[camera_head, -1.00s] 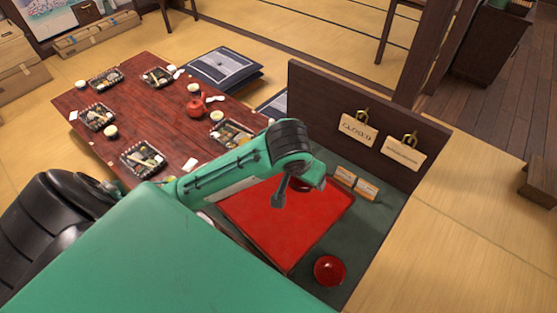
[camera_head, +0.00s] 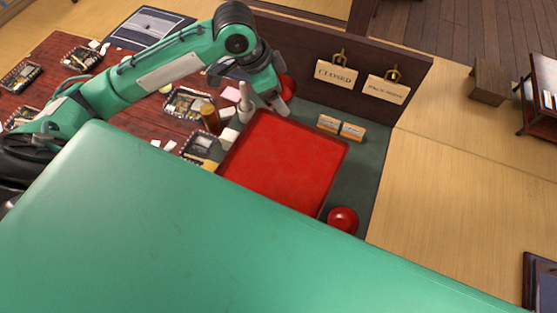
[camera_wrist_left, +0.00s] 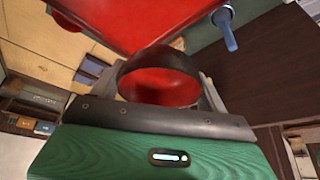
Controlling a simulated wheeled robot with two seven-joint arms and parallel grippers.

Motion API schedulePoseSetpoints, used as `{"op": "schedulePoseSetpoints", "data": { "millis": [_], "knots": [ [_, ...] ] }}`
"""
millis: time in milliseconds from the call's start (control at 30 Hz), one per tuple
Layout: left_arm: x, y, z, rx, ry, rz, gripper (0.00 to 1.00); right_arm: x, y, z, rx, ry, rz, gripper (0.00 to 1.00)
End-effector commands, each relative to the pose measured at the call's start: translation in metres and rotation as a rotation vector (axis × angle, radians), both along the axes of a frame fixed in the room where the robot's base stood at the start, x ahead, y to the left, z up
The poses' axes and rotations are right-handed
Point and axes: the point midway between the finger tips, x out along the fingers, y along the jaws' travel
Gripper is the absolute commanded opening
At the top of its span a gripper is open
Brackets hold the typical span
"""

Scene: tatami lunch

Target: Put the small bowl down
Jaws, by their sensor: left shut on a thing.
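My left gripper (camera_head: 264,104) is at the back left corner of the red tray (camera_head: 285,160) in the head view. It is shut on the small bowl (camera_head: 289,87), a red bowl partly hidden behind the gripper. A second red bowl (camera_head: 343,220) stands on the dark green surface by the tray's front right corner. My right gripper is not in view.
A dark wooden panel with hanging signs (camera_head: 335,74) stands behind the tray. A brown bottle (camera_head: 210,117) and food trays (camera_head: 188,103) are close on the left. The tray's top is bare.

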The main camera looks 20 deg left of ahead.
Motion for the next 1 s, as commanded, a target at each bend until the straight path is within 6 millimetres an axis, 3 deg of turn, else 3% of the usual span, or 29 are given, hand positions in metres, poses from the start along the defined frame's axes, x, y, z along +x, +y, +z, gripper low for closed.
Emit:
{"op": "schedulePoseSetpoints", "data": {
  "millis": [233, 467, 567, 1000],
  "knots": [
    [0.007, 0.013, 0.024, 0.002, -0.002, -0.219, 0.53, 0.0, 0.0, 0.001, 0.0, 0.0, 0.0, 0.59],
    [0.007, 0.016, 0.025, 0.001, 0.002, -0.281, 0.53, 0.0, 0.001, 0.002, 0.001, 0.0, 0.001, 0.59],
    [0.006, 0.016, 0.008, 0.0, 0.007, -0.283, 0.53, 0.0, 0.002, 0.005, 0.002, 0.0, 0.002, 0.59],
    [0.007, 0.016, -0.103, 0.0, 0.004, -0.282, 0.53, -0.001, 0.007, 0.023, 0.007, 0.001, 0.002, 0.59]
  ]
}}
